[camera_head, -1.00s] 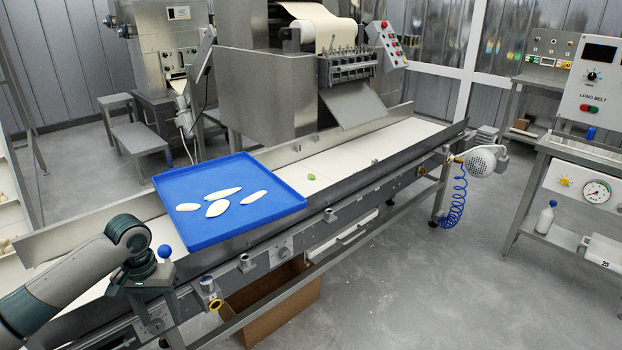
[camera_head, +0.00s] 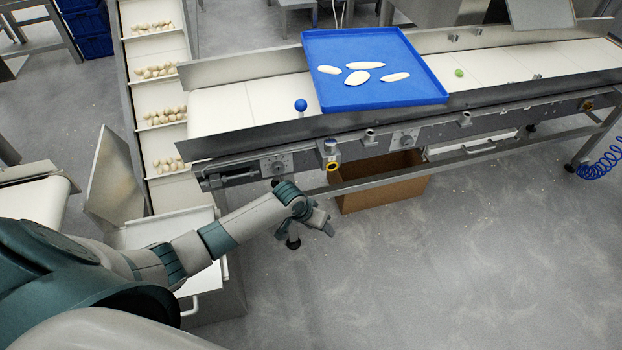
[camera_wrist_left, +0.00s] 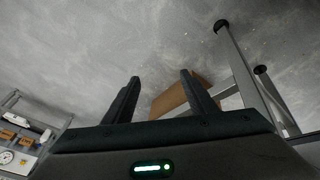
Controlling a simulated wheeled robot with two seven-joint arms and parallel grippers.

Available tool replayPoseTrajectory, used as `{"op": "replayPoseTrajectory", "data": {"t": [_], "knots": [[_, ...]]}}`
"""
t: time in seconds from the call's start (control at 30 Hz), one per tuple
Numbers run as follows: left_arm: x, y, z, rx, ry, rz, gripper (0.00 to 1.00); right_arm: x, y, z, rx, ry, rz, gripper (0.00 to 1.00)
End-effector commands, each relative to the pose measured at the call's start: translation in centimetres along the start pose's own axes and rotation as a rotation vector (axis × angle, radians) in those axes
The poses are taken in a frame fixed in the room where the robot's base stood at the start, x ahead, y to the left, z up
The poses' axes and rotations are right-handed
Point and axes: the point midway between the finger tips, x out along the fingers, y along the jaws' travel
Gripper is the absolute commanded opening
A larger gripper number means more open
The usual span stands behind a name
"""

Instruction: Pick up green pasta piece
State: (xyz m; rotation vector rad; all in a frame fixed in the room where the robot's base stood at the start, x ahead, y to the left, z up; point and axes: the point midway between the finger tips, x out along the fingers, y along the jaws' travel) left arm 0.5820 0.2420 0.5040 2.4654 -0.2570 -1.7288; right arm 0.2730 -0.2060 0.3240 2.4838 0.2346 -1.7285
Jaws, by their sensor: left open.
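The green pasta piece (camera_head: 459,72) is small and round. It lies on the white conveyor belt (camera_head: 495,67), just right of the blue tray, in the head view. My left gripper (camera_head: 322,226) hangs in front of the conveyor, below belt height and well away from the green piece. In the left wrist view its two dark fingers (camera_wrist_left: 158,98) stand apart with nothing between them, so it is open and empty. The green piece does not show in the left wrist view. My right gripper is in neither view.
The blue tray (camera_head: 385,97) on the conveyor holds several flat white pieces. A cardboard box (camera_head: 380,186) sits under the conveyor. At left, an inclined conveyor (camera_head: 165,101) carries pale round pieces. The grey floor at right is open.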

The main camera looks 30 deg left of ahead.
Motion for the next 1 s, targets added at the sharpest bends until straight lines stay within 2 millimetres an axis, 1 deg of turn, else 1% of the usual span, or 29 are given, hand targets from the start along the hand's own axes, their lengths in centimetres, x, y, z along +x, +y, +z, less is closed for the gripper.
{"op": "replayPoseTrajectory", "data": {"t": [0.03,0.07,0.1,0.17,0.2,0.27,0.3,0.37,0.4,0.5,0.6,0.7,0.77,0.83,1.0], "knots": [[1.7,0.6,2.9,0.000,0.010,0.004,0.52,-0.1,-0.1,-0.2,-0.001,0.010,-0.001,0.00],[2.5,0.7,4.2,0.006,0.023,0.002,0.52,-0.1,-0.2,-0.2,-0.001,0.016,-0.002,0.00],[3.6,0.8,6.1,0.014,0.041,-0.002,0.52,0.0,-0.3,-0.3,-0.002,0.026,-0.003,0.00],[5.0,1.0,9.2,0.028,0.062,-0.011,0.52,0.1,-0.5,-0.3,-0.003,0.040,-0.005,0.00],[5.8,1.2,11.5,0.038,0.074,-0.019,0.52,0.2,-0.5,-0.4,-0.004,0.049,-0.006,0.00],[6.8,1.4,15.1,0.056,0.088,-0.033,0.52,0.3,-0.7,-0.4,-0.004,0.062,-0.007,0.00],[7.3,1.6,17.5,0.069,0.097,-0.042,0.52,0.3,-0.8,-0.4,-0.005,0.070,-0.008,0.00],[7.9,1.9,21.1,0.090,0.104,-0.058,0.52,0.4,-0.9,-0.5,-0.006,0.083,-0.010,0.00],[8.1,2.1,23.3,0.106,0.109,-0.068,0.52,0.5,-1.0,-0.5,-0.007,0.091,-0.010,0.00],[8.2,2.6,28.4,0.138,0.113,-0.088,0.52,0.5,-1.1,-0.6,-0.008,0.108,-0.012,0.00],[8.1,3.1,32.0,0.167,0.115,-0.103,0.52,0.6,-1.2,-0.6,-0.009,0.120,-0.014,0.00],[7.9,3.4,34.0,0.186,0.116,-0.111,0.52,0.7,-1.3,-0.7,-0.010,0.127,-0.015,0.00],[7.9,3.5,34.6,0.192,0.116,-0.114,0.52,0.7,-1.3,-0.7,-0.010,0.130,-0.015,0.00],[7.9,3.5,34.9,0.196,0.117,-0.116,0.52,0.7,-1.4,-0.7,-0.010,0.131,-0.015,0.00],[7.9,3.4,34.9,0.196,0.117,-0.116,0.52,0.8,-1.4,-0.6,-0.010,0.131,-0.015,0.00]]}}
